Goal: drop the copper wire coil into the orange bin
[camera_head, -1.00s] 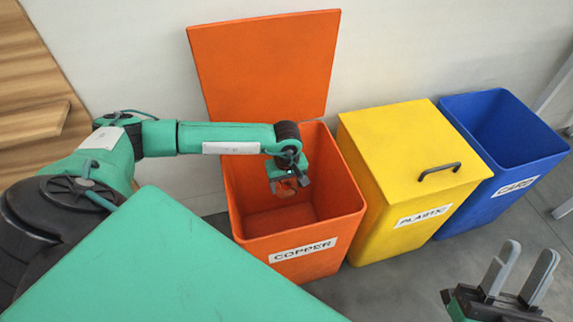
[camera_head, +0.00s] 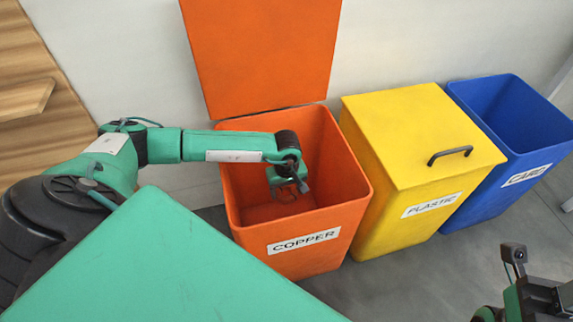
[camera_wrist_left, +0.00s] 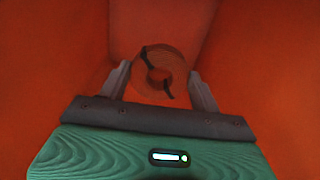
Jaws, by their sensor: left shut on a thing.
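The open orange bin (camera_head: 340,215), labelled COPPER, stands against the wall with its lid (camera_head: 262,55) raised behind it. In the head view the coil is hard to make out against the orange. Part of my right gripper (camera_head: 515,262) shows at the lower right; its jaw opening is unclear.
A yellow bin (camera_head: 405,215) labelled PLASTIC, its lid closed with a black handle, stands right of the orange bin. An open blue bin (camera_head: 480,205) labelled CARD is farther right. A wooden surface (camera_head: 40,140) is at the left. Grey floor (camera_head: 430,275) lies in front.

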